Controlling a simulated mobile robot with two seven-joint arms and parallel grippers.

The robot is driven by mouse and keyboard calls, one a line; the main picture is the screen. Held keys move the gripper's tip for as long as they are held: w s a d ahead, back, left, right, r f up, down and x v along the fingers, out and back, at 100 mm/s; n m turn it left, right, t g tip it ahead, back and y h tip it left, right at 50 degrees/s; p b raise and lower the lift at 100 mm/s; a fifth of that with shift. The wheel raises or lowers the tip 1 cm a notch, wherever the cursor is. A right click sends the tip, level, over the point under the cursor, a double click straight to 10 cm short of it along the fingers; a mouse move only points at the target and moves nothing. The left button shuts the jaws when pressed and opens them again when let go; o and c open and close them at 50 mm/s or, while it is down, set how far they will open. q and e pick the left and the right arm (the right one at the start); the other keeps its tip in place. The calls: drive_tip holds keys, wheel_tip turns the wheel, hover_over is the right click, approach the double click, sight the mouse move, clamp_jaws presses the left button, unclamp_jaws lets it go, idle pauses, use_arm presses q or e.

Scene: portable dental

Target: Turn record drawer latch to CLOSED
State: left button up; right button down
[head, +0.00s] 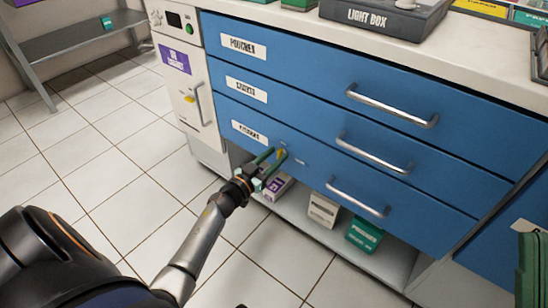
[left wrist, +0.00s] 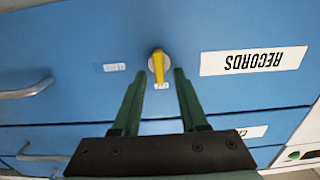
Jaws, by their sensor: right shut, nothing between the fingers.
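The record drawer (head: 310,172) is the lowest of three blue drawers and appears closed. Its yellow latch (left wrist: 157,66) is a small lever on the blue front beside the RECORDS label (left wrist: 253,60), which is upside down in the left wrist view. The lever points down in that view, towards a small white mark (left wrist: 161,86); another small mark (left wrist: 114,67) lies to the left. Their lettering is too small to read. My left gripper (head: 273,156) is open, its green fingers on either side of the latch. My right gripper (head: 531,260) is shut and empty at the right edge.
Silver handles, such as the lowest one (head: 357,197), stick out from the drawers. Boxes, including a green one (head: 363,235), stand on the shelf below. A white cabinet (head: 185,75) adjoins on the left. The tiled floor (head: 120,180) is clear.

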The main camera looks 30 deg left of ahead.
use_arm(q)
clamp_jaws()
use_arm(e)
drive_tip(key=shift+r, duration=0.1)
idle(0.4)
